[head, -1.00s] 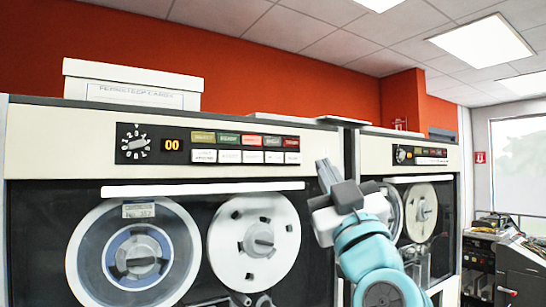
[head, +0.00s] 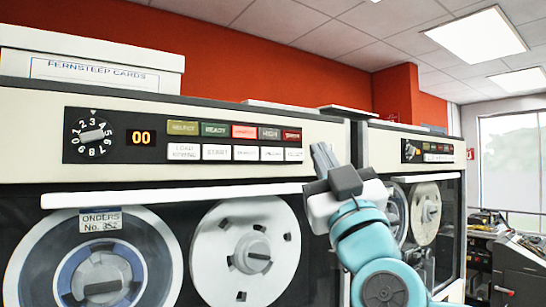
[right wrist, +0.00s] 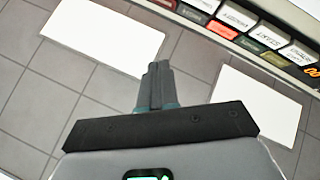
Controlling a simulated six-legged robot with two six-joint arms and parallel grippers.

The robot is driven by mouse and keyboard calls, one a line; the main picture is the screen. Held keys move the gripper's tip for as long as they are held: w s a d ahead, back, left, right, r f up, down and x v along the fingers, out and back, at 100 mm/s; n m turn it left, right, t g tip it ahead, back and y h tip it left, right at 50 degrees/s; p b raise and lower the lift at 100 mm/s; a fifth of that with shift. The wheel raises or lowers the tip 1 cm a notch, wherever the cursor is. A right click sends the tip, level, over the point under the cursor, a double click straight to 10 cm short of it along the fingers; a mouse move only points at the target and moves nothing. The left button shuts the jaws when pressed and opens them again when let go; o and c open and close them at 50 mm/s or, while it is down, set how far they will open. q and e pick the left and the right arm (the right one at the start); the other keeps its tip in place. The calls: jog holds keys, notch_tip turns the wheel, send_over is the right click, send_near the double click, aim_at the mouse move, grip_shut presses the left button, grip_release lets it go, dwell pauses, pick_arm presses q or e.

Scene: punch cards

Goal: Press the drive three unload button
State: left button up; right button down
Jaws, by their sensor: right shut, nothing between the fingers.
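The near tape drive (head: 200,104) has a cream panel with a numbered dial (head: 92,136), its 3 near the top mark, and an orange "00" display (head: 141,137). Coloured indicators sit above a row of white buttons; the fourth one (head: 272,153) looks like unload, but its lettering is blurred. My right gripper (head: 322,157) is shut and empty, just right of the button row in the picture. In the right wrist view, its fingers (right wrist: 157,75) show below and left of the white buttons (right wrist: 268,34), apart from them. My left gripper is not in view.
A second drive (head: 410,150) stands to the right, partly behind my right arm. A white card box (head: 90,75) sits on the near drive. Tape reels (head: 250,255) are below the panel.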

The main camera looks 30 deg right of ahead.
aim_at(271, 154)
jog(key=w, duration=0.2)
jog(key=w+p, duration=0.1)
jog(key=w, duration=0.2)
jog(key=w+a+p, duration=0.1)
jog(key=w, duration=0.2)
jog(key=shift+r, duration=0.1)
jog(key=shift+a, duration=0.2)
jog(key=shift+s+r, duration=0.1)
jog(key=shift+s, duration=0.1)
jog(key=shift+w+d, duration=0.1)
jog(key=shift+d, duration=0.05)
jog(key=shift+w, duration=0.15)
jog(key=shift+a, duration=0.2)
jog(key=shift+s+d, duration=0.1)
jog(key=shift+s, duration=0.1)
jog(key=shift+w, duration=0.15)
